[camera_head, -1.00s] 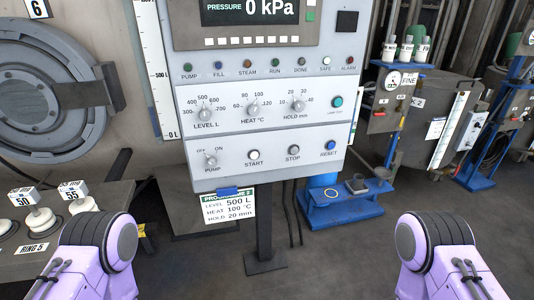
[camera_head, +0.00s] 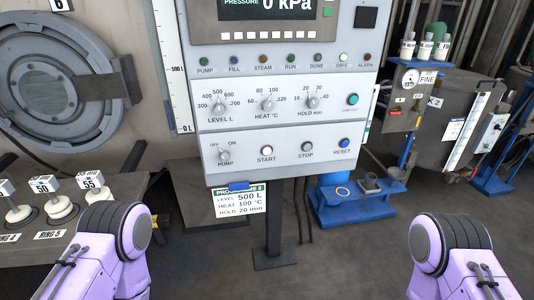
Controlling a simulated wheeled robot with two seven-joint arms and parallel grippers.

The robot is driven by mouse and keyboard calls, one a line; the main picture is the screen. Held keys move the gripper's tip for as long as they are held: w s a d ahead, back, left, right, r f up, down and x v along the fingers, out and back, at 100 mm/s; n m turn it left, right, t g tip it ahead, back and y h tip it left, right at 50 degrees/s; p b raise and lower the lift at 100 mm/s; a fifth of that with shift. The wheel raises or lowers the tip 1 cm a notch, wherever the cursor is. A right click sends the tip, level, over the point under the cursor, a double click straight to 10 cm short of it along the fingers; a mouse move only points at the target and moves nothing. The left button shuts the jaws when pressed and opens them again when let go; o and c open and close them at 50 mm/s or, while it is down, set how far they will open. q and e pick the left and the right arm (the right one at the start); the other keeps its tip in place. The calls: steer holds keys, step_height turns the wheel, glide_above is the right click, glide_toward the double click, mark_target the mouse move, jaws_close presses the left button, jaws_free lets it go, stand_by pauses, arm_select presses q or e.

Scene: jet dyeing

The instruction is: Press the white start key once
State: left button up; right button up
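The white start key (camera_head: 267,153) is a small round button labelled START on the lower part of the grey control panel (camera_head: 300,172). The stop key (camera_head: 306,148) and the blue reset key (camera_head: 344,143) sit to its right, and the pump switch (camera_head: 224,156) to its left. The key looks unobstructed. Purple links of my two arms show at the lower left and lower right, well below and apart from the panel. Neither gripper is in the picture.
A programme card (camera_head: 239,200) hangs under the panel. Level, heat and hold knobs (camera_head: 268,104) sit above the keys. A bench with white ring weights (camera_head: 60,208) is at left. A blue stand (camera_head: 350,210) is at right.

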arm_select(q)
jaws_close()
stand_by(1.4)
